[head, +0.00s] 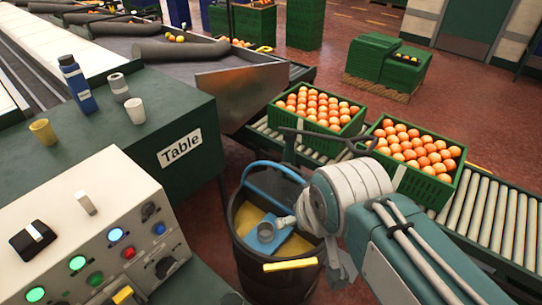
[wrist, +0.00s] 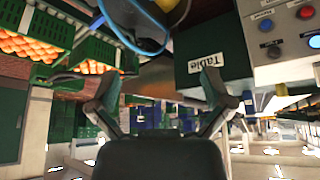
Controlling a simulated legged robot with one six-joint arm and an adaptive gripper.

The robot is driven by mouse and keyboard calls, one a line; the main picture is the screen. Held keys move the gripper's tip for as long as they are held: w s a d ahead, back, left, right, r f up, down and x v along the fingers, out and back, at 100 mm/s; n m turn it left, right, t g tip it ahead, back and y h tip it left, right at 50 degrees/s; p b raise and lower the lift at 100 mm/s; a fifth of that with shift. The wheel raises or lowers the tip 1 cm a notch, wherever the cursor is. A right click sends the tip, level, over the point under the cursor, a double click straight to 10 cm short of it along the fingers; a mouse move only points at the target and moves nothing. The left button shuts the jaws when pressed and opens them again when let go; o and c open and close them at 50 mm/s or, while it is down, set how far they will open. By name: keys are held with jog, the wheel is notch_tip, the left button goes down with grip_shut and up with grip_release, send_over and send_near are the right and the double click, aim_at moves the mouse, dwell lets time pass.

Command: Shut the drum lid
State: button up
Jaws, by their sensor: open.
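A dark round drum (head: 245,245) stands on the floor at the lower middle of the head view. Its mouth is open. A blue-rimmed lid (head: 262,164) appears raised at the drum's far side; my arm hides part of this area. The blue rim also shows in the wrist view (wrist: 122,38), which is upside down. My gripper (head: 329,140) is open and empty beyond the drum, with its dark fingers in front of the crates. Both fingers (wrist: 161,84) are spread in the wrist view.
Two green crates of oranges (head: 283,111) (head: 455,152) stand on the roller conveyor (head: 490,213) just behind my gripper. A green table (head: 195,120) and a control panel (head: 85,225) stand to the left.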

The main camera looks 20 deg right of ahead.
jog(key=shift+c, duration=0.3)
jog(key=shift+w, duration=0.1)
jog(key=c, duration=0.5)
jog(key=w, duration=0.1)
jog(key=w+r, duration=0.1)
jog(key=shift+w+d+m, duration=0.25)
jog(key=shift+w+m, duration=0.05)
jog(key=shift+m, duration=0.1)
grip_shut()
jog(key=w+d+f+m+g, duration=0.1)
jog(key=w+d+f+m, duration=0.15)
jog(key=w, duration=0.65)
jog(key=w+d+f+m+g, duration=0.2)
jog(key=w+d+m, duration=0.1)
jog(key=w, duration=0.5)
jog(key=w+d+f+m+g, duration=0.1)
jog(key=w+d+f+m, duration=0.15)
jog(key=w, duration=0.65)
jog(key=w+d+f+m, duration=0.1)
jog(key=w+d+f, duration=0.1)
jog(key=f, duration=0.6)
jog(key=w+d+f+m+g, duration=0.1)
jog(key=w+d+f, duration=0.2)
jog(key=f, duration=0.6)
jog(key=shift+w+d+f, duration=0.2)
jog(key=shift+w+d, duration=0.05)
jog(key=shift+w, duration=0.2)
